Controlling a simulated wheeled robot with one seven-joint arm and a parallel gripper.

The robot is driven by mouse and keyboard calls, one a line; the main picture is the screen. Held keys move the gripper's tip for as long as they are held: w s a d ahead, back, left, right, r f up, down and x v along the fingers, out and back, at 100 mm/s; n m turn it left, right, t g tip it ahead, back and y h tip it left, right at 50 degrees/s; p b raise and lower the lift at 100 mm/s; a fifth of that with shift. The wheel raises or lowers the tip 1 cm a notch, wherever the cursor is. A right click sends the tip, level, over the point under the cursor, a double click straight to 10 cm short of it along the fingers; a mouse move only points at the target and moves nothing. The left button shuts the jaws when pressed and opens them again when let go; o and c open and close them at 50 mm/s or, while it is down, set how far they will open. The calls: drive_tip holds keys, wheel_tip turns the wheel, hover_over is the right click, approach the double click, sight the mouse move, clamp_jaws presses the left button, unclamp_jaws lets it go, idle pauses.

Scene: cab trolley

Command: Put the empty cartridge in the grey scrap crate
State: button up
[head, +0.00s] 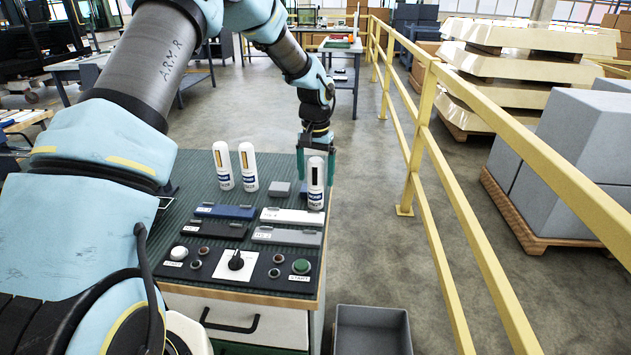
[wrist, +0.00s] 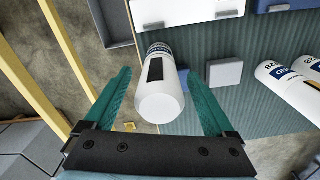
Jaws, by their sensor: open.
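The cartridge with a dark window (head: 316,190), which looks like the empty one, stands upright at the right edge of the trolley top. It also shows in the wrist view (wrist: 160,100), between the spread green fingers. My gripper (head: 317,165) is open, pointing down, with its fingers on either side of the cartridge's upper part. In the wrist view a gap shows at least on the right side, and I see no grip. The grey scrap crate (head: 372,318) is low beside the trolley's front right corner; part of it shows in the wrist view (wrist: 122,38).
Two white cartridges with amber windows (head: 222,166) (head: 248,168) stand to the left on the ribbed mat. A small grey block (head: 280,188) lies near the gripper. Flat modules and a button panel (head: 235,265) fill the front. A yellow railing (head: 440,240) runs along the right.

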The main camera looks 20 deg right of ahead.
sight(316, 185)
drive_tip(key=shift+s+f+p, duration=0.15)
drive_tip(key=shift+f+p, duration=0.4)
drive_tip(key=shift+f, duration=1.25)
clamp_jaws()
